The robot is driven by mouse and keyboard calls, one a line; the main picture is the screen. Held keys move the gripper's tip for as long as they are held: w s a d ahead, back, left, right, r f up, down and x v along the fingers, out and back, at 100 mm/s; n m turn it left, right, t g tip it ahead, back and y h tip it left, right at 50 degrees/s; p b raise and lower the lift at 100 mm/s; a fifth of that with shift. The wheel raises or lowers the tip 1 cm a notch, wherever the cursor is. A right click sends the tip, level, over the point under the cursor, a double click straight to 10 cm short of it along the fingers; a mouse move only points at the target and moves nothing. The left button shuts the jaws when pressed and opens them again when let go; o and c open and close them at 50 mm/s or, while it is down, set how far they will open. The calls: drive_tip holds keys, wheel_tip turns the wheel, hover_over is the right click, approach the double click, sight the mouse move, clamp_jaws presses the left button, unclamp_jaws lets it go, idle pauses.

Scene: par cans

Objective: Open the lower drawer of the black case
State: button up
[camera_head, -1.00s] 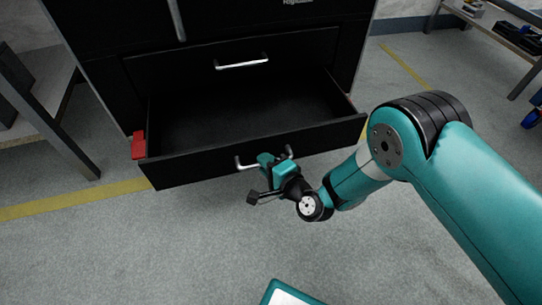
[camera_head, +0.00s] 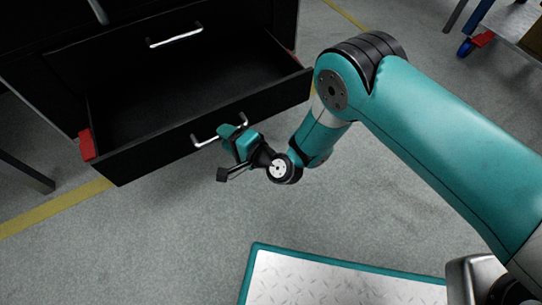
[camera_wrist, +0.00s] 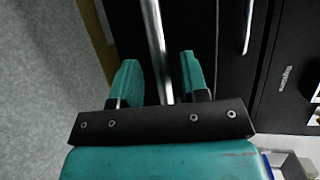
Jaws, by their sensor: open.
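The black case (camera_head: 60,62) stands at the upper left of the head view. Its lower drawer (camera_head: 150,158) is pulled well out, and its inside looks empty and dark. A silver bar handle (camera_head: 204,143) is on the drawer's front. My gripper (camera_head: 229,131) is at that handle, with its teal fingers open. In the wrist view, the silver handle (camera_wrist: 155,40) runs between the two spread fingers (camera_wrist: 158,62), with gaps visible on both sides.
A closed drawer with its own silver handle (camera_head: 175,35) is above the open one. A red part (camera_head: 86,144) sits at the open drawer's left end. A yellow floor line (camera_head: 55,207) crosses the grey floor. A bench with a red-and-blue caster (camera_head: 478,42) stands at the upper right.

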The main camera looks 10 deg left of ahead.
drive_tip(key=p+v, duration=1.5)
drive_tip(key=p, duration=0.9)
drive_tip(key=shift+s+d, duration=0.25)
drive_tip(key=shift+d, duration=0.1)
